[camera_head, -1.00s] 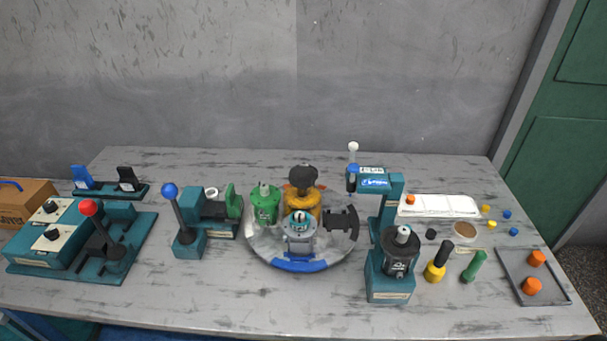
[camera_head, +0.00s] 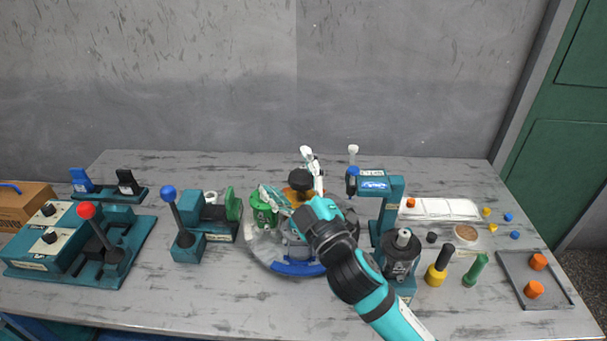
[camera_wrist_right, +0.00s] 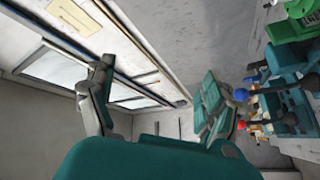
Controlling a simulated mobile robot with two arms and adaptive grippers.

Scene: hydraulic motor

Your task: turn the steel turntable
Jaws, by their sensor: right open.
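The steel turntable (camera_head: 262,247) is a round metal disc in the middle of the workbench. It carries a green motor part (camera_head: 263,212) at its left, a yellow-orange part with a black top (camera_head: 301,181) at the back, and a blue segment (camera_head: 298,269) at its front rim. My right gripper (camera_head: 288,180) is over the turntable with its fingers spread, near the black top; I cannot tell whether it touches anything. In the right wrist view the gripper (camera_wrist_right: 155,105) is open and empty. My right arm hides the turntable's right side and most of the grey part. My left gripper is not in view.
A teal press (camera_head: 394,187) stands close right of the turntable. A blue-knobbed lever fixture (camera_head: 187,247) stands at its left, and a red-knobbed lever box (camera_head: 88,212) farther left. Small bottles, a white tray (camera_head: 452,206) and a grey tray (camera_head: 519,275) are at the right.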

